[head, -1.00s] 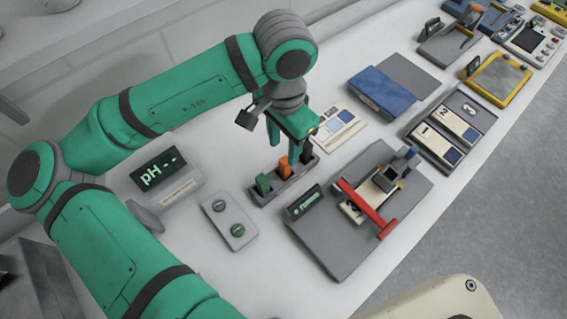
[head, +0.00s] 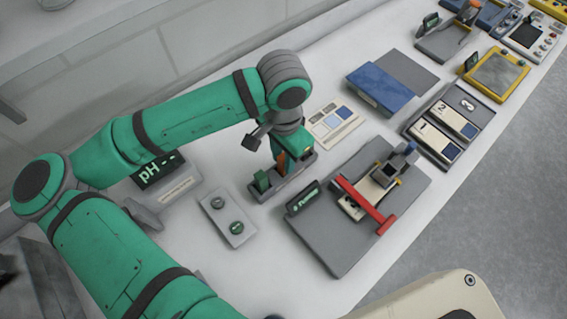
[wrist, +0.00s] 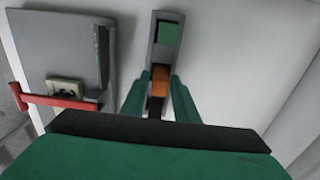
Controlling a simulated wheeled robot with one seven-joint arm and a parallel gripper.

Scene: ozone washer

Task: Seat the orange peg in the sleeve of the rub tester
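The orange peg (head: 282,163) stands upright in the middle of a grey rack (head: 290,187). My gripper (head: 288,155) points down over it, fingers low on either side. In the wrist view the orange peg (wrist: 160,74) lies between my two green fingertips (wrist: 159,78), with a small gap on each side. The rub tester (head: 335,250) is a grey plate with a red crossbar, right of the rack. Its sleeve (head: 386,174), a small square block with a dark opening, looks empty. The tester also shows at left in the wrist view (wrist: 70,45).
A green peg (head: 261,182) stands in the rack's near-left end; my gripper hides much of the far end. A two-button grey box (head: 228,217) and a pH display (head: 160,170) lie left. A colour card (head: 332,122) and blue block (head: 382,90) lie behind.

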